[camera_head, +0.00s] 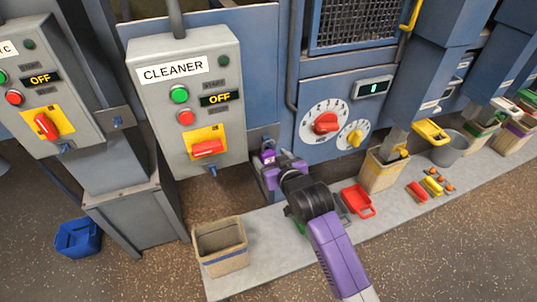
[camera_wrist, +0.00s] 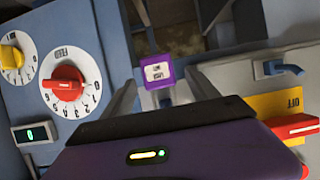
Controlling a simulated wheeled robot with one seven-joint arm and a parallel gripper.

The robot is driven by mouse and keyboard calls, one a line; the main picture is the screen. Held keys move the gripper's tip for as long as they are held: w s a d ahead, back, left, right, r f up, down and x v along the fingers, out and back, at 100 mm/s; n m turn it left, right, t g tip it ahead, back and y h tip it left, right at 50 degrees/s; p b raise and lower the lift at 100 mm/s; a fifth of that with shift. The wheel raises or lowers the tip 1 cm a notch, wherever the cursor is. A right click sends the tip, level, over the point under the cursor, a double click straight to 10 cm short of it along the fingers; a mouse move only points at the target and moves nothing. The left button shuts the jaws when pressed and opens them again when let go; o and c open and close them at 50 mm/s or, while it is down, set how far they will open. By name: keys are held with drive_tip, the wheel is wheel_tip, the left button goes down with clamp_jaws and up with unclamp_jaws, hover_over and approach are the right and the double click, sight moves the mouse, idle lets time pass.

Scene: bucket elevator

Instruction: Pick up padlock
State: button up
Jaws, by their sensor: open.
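The padlock (camera_wrist: 163,74) is a small purple block with a white label, in the upper middle of the wrist view. In the head view it shows as a purple patch (camera_head: 268,157) beside the blue cabinet, partly hidden by my arm. My gripper (camera_wrist: 167,90) is open, with its grey fingers to the left and right of the padlock. It also shows in the head view (camera_head: 272,174), reaching toward the gap between the cleaner box and the dial panel. I cannot tell whether the fingers touch the padlock.
The cleaner control box (camera_head: 185,95), reading OFF, stands close on the left. The dial panel (camera_head: 334,120) is close on the right. A cardboard-coloured bin (camera_head: 220,246) and a red tray (camera_head: 358,201) sit on the grey ledge (camera_head: 290,255) below.

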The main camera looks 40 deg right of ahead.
drive_tip(key=shift+x, duration=1.5)
clamp_jaws()
drive_tip(key=shift+r, duration=0.15)
